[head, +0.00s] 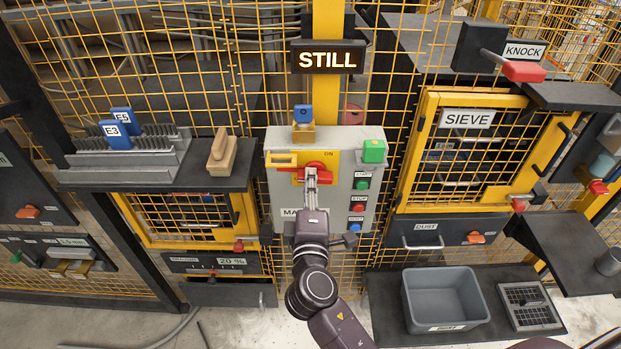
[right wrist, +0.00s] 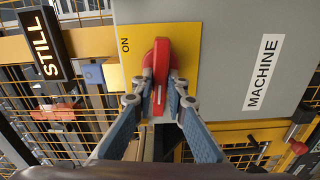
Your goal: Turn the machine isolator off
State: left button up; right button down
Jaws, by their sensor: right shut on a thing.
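The machine isolator is a red rotary handle (head: 326,166) on a yellow plate (head: 333,157) on the grey machine panel (head: 277,206). The handle (right wrist: 161,62) lies roughly level across the plate, with the ON mark above it in the head view. My right gripper (head: 311,172) is shut on the handle. In the right wrist view its two fingertips (right wrist: 159,101) pinch the handle from both sides. The OFF mark is not visible. My left gripper is not in view.
A green block (head: 373,151) and several push buttons (head: 359,208) sit right of the handle. A STILL sign (head: 328,57) hangs overhead. A grey bin (head: 444,298) stands lower right. Yellow mesh fencing surrounds the panel.

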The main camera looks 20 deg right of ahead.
jog(key=shift+f+n, duration=0.1)
jog(key=shift+n, duration=0.5)
jog(key=c, duration=1.9)
grip_release()
jog(key=shift+c, duration=0.2)
jog(key=v, duration=1.2)
